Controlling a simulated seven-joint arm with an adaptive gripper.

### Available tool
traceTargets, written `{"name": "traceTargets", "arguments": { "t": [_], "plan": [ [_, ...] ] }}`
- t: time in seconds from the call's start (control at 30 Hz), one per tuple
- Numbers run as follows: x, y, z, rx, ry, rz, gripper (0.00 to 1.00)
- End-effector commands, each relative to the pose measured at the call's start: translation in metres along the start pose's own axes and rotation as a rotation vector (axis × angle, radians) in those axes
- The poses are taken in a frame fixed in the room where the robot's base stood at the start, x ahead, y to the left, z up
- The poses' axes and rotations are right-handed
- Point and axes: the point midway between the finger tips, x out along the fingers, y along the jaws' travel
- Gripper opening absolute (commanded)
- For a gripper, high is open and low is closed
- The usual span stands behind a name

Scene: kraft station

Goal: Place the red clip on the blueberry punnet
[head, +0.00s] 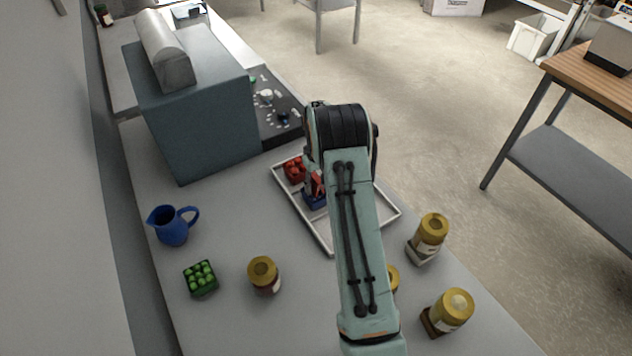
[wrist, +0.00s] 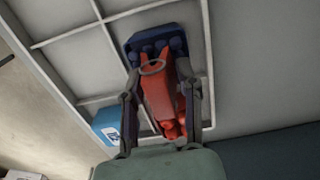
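The red clip (wrist: 158,92) lies between the two fingers of my gripper (wrist: 160,85) in the wrist view, with a finger close against each side. A dark blue blueberry punnet (wrist: 155,40) is just past the fingertips, and the clip's far end overlaps it in the picture. I cannot tell whether they touch. In the head view the clip (head: 313,184) shows just above the blue punnet (head: 315,203), which stands in a white tray (head: 322,236). My arm hides most of the gripper there.
A red punnet (head: 295,169) stands in the tray beside the blue one. A blue jug (head: 172,227), a green punnet (head: 200,278) and several yellow-lidded jars (head: 263,272) stand on the counter. A large grey box-shaped machine (head: 198,110) stands behind at left.

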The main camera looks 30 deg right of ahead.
Motion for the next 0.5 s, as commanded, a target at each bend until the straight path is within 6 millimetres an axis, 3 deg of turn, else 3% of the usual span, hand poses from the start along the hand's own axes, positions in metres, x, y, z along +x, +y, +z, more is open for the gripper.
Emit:
{"name": "traceTargets", "arguments": {
  "t": [0.33,0.5],
  "plan": [
    [-0.002,0.000,0.000,0.000,0.001,0.000,0.52],
    [-0.022,0.000,-0.001,0.000,0.004,0.002,0.52]
  ]
}}
